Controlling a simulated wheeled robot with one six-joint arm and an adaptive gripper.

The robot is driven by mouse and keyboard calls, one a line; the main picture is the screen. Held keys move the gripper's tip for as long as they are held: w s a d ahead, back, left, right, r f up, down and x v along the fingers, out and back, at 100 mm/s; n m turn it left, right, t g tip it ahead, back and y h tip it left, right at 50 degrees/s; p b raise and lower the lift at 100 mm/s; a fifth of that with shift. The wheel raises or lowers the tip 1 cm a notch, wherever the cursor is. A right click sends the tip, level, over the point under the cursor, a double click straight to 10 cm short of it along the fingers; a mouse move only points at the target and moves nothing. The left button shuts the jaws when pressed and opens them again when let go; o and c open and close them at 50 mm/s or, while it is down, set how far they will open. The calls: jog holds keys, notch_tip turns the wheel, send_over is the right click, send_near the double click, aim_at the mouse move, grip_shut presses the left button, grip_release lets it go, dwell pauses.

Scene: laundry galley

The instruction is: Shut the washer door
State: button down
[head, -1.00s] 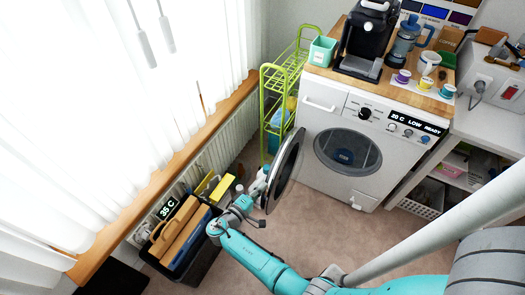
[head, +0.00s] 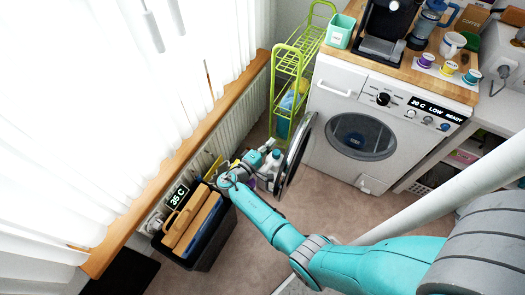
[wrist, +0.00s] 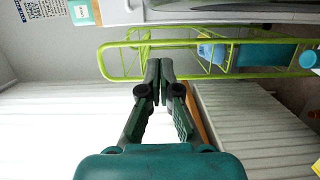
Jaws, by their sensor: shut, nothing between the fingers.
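The white washer (head: 332,115) stands against the back, its round opening (head: 360,135) uncovered. The washer door (head: 294,158), a dark disc with a grey rim, stands wide open, swung out to the left and seen nearly edge-on. My gripper (head: 270,144) is just left of the door, on its outer side; I cannot tell whether it touches. In the wrist view my gripper (wrist: 160,75) has its fingers together, with nothing between them. The door is not clearly seen in the wrist view; part of the white washer shows along the top.
A green rack (head: 288,62) stands left of the washer; it also spans the wrist view (wrist: 115,62). Floor before the washer is clear.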

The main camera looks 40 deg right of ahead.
jog(key=shift+s+d, duration=1.7)
jog(key=shift+d, duration=0.2)
jog(key=shift+s, duration=0.1)
